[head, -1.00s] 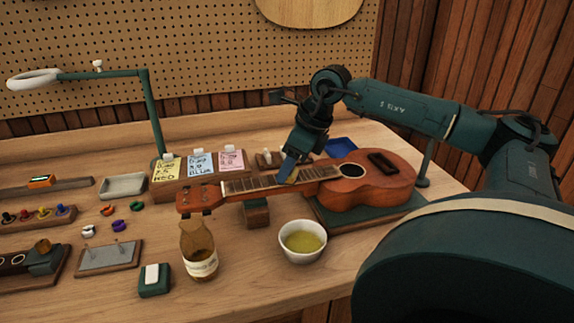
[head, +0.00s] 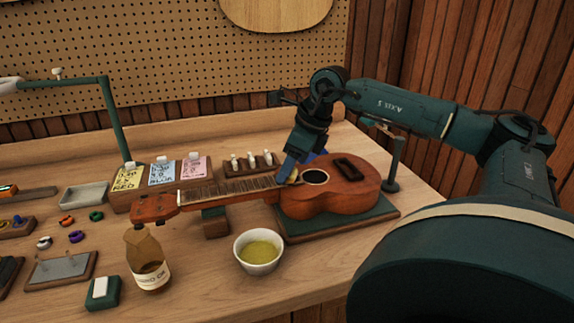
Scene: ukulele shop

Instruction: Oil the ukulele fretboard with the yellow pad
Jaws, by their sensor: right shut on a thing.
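The brown ukulele (head: 328,195) lies face up, its body on a green-topped rest (head: 330,224) and its neck on a small block (head: 215,223). Its headstock points left. The dark fretboard (head: 225,190) runs along the neck to the soundhole. My right gripper (head: 287,172) is shut on the yellow pad (head: 293,176), at the body end of the fretboard just left of the soundhole. Little of the pad shows, and I cannot tell whether it touches the wood. A white bowl (head: 241,261) of yellow oil stands in front of the neck. My left gripper is out of view.
An oil bottle (head: 150,273) stands left of the bowl. A card holder (head: 160,187) and a small rack (head: 252,162) sit behind the neck. A green lamp arm (head: 110,120) rises at the back left. Coloured rings and trays lie on the left.

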